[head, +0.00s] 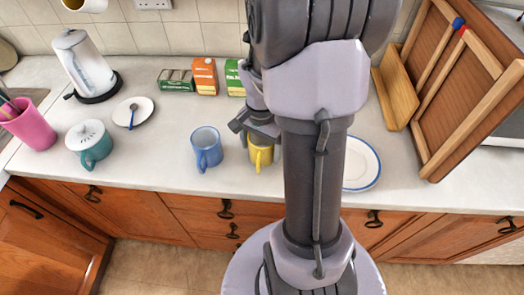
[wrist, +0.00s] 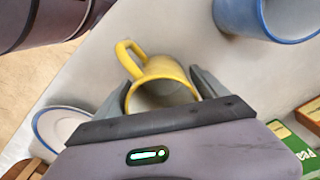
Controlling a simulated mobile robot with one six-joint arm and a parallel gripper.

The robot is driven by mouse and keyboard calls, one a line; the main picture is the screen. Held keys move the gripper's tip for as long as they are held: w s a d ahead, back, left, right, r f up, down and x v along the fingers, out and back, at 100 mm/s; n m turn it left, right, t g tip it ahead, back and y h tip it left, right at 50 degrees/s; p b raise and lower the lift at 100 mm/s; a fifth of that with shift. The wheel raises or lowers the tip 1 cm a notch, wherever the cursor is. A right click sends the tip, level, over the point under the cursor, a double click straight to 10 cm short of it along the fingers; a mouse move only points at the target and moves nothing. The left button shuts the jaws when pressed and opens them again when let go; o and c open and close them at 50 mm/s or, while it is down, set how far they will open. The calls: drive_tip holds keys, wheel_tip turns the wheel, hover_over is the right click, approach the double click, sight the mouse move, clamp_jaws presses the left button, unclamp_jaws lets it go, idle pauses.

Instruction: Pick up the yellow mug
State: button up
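The yellow mug (head: 260,156) stands on the counter, partly behind my arm in the head view. In the wrist view the yellow mug (wrist: 163,72) lies between the two fingers, with its handle towards the upper left. My gripper (wrist: 162,86) has one finger on each side of the mug, close to its wall. I see hardly any gap, but I cannot tell if the fingers press on it. In the head view my gripper (head: 262,135) is at the mug from the back left.
A blue mug (head: 207,149) stands just left of the yellow one. A blue-rimmed plate (head: 362,165) lies to the right, partly behind my arm. Small cartons (head: 205,76) stand at the back. A teal lidded pot (head: 90,145) and a pink cup (head: 30,128) stand at the left.

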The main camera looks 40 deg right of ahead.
drive_tip(key=c, duration=1.4)
drive_tip(key=shift+c, duration=0.3)
drive_tip(key=shift+r, duration=0.1)
